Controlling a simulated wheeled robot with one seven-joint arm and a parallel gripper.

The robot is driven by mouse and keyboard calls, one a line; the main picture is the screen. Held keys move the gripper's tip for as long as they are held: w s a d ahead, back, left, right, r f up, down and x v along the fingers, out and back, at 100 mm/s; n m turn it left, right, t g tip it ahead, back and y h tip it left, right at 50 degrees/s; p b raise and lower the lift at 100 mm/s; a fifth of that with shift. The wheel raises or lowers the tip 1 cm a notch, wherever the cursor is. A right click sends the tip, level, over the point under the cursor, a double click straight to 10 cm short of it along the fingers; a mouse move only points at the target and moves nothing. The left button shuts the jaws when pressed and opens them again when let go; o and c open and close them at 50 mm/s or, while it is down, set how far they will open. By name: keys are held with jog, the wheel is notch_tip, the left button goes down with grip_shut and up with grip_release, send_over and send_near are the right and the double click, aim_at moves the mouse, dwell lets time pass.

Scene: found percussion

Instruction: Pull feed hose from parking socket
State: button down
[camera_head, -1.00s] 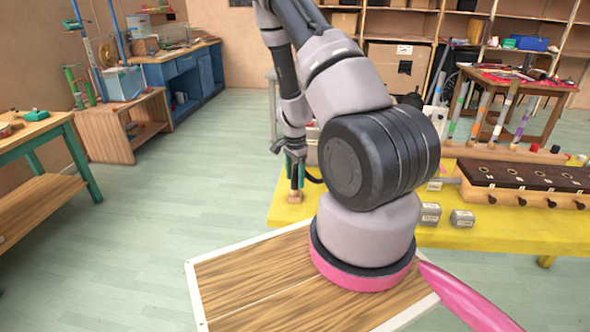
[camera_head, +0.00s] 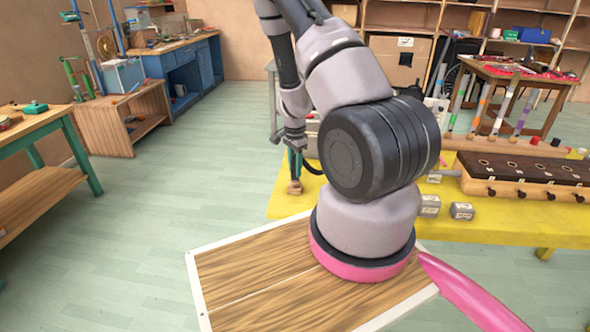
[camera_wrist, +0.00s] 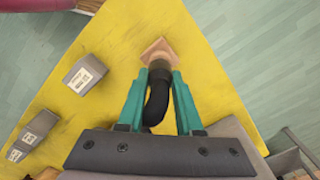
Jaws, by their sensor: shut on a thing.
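The black feed hose (camera_wrist: 157,100) runs between my fingers in the wrist view and bends down towards its end. Its dark end fitting sits at the small wooden parking socket (camera_wrist: 157,47), near the yellow table's corner. In the head view the socket (camera_head: 295,187) shows below my gripper (camera_head: 294,166). My gripper's teal fingers (camera_wrist: 161,74) are shut on the hose near its lower end. Whether the hose end is still seated in the socket, I cannot tell. My arm hides part of the table in the head view.
Grey labelled blocks (camera_wrist: 84,75) stand on the yellow table (camera_head: 482,230), left of my gripper in the wrist view. A dark-topped wooden rack (camera_head: 515,170) stands at the table's right. The pale green floor is open left of the table.

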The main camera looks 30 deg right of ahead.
jog(key=shift+r, duration=0.7)
jog(key=shift+r, duration=0.35)
jog(key=shift+r, duration=1.5)
